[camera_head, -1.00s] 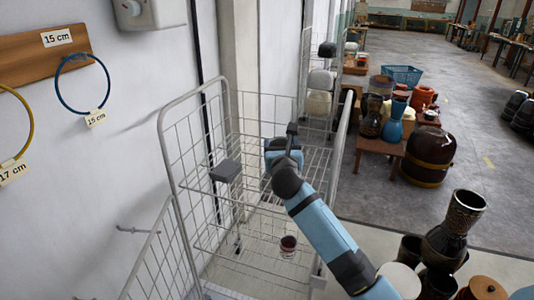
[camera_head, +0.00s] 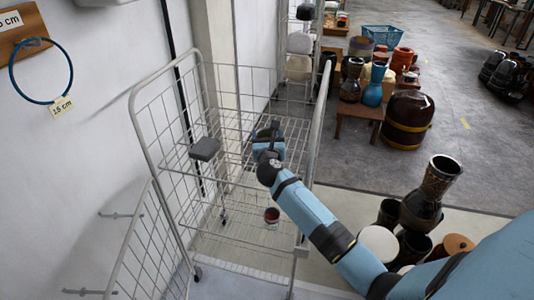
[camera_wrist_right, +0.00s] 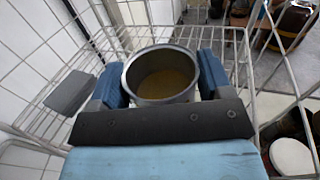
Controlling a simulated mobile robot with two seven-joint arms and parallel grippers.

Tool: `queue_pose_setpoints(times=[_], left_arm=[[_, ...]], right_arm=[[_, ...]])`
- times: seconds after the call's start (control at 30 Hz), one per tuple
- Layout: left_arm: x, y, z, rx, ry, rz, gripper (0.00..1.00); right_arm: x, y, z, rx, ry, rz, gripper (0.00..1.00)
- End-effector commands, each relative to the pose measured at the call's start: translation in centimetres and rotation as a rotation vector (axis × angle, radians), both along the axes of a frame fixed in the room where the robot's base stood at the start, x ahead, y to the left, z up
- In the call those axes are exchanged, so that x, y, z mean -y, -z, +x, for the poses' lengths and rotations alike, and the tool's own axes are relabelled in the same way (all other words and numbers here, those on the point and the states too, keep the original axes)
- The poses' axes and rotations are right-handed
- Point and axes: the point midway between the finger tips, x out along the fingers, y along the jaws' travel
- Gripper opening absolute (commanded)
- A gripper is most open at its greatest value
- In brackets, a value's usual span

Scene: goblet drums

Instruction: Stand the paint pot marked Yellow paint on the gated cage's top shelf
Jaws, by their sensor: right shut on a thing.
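My right gripper (camera_head: 266,140) reaches into the wire cage (camera_head: 319,125) at the level of its top shelf (camera_head: 232,170). In the right wrist view the gripper (camera_wrist_right: 161,80) is shut on an upright, open metal pot (camera_wrist_right: 161,84) with yellowish-brown contents. A finger lies on each side of it. No marking on the pot is readable. The gripper mostly hides it in the head view. The pot is over the wire shelf (camera_wrist_right: 232,48); I cannot tell whether it touches. The gate (camera_head: 138,240) stands swung open at the left. My left gripper is not in view.
A grey block (camera_head: 204,149) is at the shelf's left side, also in the right wrist view (camera_wrist_right: 70,92). A dark-red pot (camera_head: 271,215) stands lower in the cage. Goblet drums (camera_head: 428,195) stand right of the cage.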

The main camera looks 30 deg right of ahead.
Motion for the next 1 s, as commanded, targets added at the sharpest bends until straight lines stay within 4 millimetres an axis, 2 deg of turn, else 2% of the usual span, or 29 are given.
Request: queue_pose_setpoints(times=[0.03,0.23,0.43,0.9,0.93,1.0], left_arm=[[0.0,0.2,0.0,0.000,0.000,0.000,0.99],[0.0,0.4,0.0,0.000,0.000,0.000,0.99],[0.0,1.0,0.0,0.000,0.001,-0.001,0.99],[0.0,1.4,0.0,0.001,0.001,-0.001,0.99],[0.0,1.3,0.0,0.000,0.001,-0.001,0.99],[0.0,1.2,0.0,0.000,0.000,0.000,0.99]], right_arm=[[0.0,0.8,0.0,-0.001,0.000,-0.001,0.43],[0.0,2.5,0.0,-0.001,0.000,-0.001,0.43],[0.0,5.4,0.0,-0.001,0.000,-0.002,0.43],[0.0,6.4,0.0,0.002,0.001,0.001,0.43],[0.0,6.3,0.0,0.001,0.001,0.001,0.77],[0.0,6.3,0.0,0.001,0.000,0.001,0.93]])
